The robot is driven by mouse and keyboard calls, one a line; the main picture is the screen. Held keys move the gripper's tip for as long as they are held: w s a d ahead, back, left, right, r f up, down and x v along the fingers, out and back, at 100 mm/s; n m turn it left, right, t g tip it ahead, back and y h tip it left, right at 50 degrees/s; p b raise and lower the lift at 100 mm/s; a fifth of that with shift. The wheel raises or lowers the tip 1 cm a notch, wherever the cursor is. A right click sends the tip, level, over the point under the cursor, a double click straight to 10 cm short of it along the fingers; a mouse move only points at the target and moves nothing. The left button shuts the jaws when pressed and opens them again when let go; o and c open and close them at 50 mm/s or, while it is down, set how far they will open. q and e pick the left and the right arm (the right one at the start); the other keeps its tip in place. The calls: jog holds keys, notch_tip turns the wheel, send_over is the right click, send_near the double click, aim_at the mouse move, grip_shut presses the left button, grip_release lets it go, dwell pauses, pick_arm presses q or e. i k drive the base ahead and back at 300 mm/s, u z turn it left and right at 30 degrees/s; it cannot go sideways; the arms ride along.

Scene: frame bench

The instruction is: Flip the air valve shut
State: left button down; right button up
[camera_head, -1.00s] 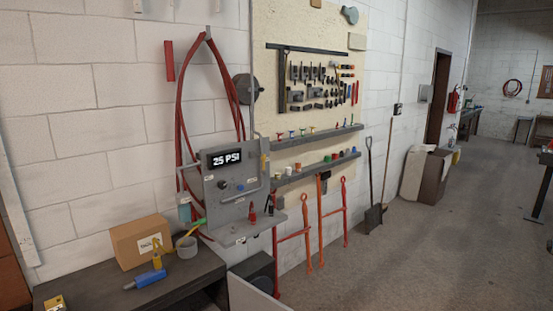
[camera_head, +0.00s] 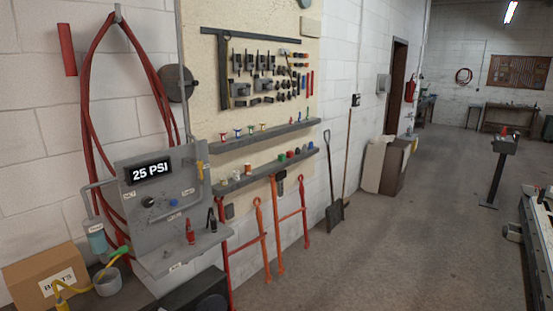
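The grey air panel (camera_head: 160,190) is mounted on the wall at the left, with a lit display (camera_head: 151,172) reading 25 PSI. A black knob (camera_head: 148,202) and a small blue knob (camera_head: 173,202) sit below the display. A red hose (camera_head: 88,130) hangs looped on the wall behind the panel. Neither of my grippers is in view.
A cardboard box (camera_head: 40,272) and a grey cup (camera_head: 107,281) stand at the lower left. A small shelf under the panel holds a red item (camera_head: 190,231). Orange and red frames (camera_head: 265,240) lean on the wall.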

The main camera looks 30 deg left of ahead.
aim_at(199, 164)
jog(key=z, duration=0.25)
jog(key=i, duration=1.2)
jog(key=u, duration=0.6)
jog(key=i, duration=0.9)
jog(key=u, duration=1.1)
jog(key=i, duration=0.3)
jog(key=u, duration=0.3)
